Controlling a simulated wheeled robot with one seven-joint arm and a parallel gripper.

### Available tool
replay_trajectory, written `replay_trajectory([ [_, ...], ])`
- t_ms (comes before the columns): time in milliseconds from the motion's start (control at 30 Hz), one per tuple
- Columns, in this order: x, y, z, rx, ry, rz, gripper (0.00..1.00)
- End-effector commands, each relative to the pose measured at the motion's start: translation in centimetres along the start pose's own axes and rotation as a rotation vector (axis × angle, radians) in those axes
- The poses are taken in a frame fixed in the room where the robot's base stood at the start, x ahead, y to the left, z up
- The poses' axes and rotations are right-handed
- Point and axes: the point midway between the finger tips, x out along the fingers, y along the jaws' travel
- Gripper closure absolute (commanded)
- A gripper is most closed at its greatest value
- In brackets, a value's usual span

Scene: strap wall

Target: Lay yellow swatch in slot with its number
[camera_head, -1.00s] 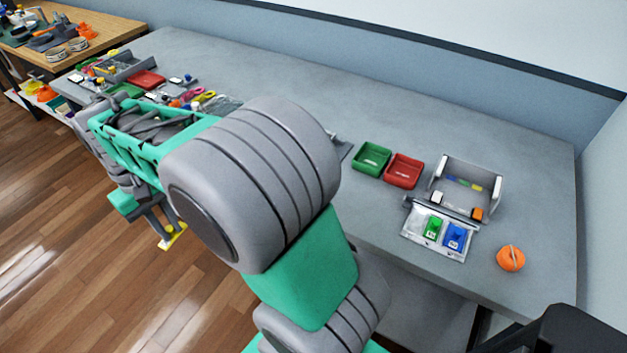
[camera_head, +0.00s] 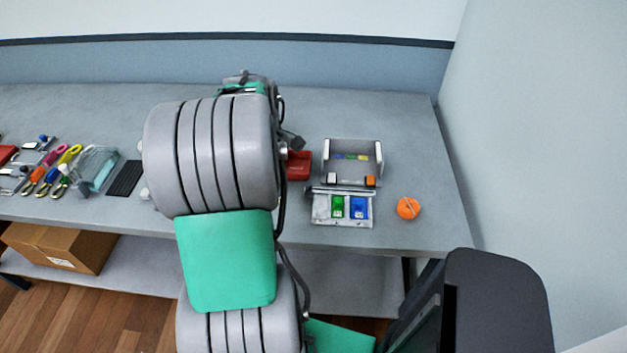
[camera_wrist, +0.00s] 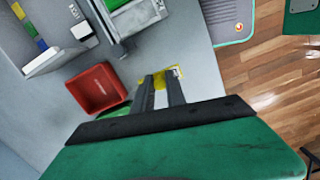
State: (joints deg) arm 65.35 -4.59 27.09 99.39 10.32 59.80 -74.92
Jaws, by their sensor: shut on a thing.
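A yellow swatch (camera_wrist: 174,74) is pinched between the fingertips of my gripper (camera_wrist: 164,82) in the wrist view, and the fingers partly cover it. My arm hides the swatch in the head view. The slotted tray (camera_head: 342,222) lies on the table at the right. A green swatch (camera_head: 337,206) sits in its middle and a blue swatch (camera_head: 359,207) at its right. The left part of the tray is pale, with no coloured swatch. Part of the tray (camera_wrist: 150,12) shows at the top of the wrist view, apart from my gripper. Its numbers are too small to read.
A grey holder (camera_head: 352,150) with a colour strip, a white block and an orange block stands behind the tray. A red bin (camera_head: 299,166) is left of it; a green bin (camera_wrist: 113,112) is partly hidden.

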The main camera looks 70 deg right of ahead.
Motion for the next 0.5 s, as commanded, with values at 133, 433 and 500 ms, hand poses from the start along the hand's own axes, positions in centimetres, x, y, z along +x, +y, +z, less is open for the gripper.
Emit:
replay_trajectory([
  [133, 0.8, 1.9, 6.5, 0.002, -0.013, -0.002, 1.0],
  [433, 2.0, 2.6, 10.3, -0.013, -0.022, -0.003, 1.0],
  [500, 2.5, 2.6, 10.2, -0.013, -0.022, -0.003, 1.0],
])
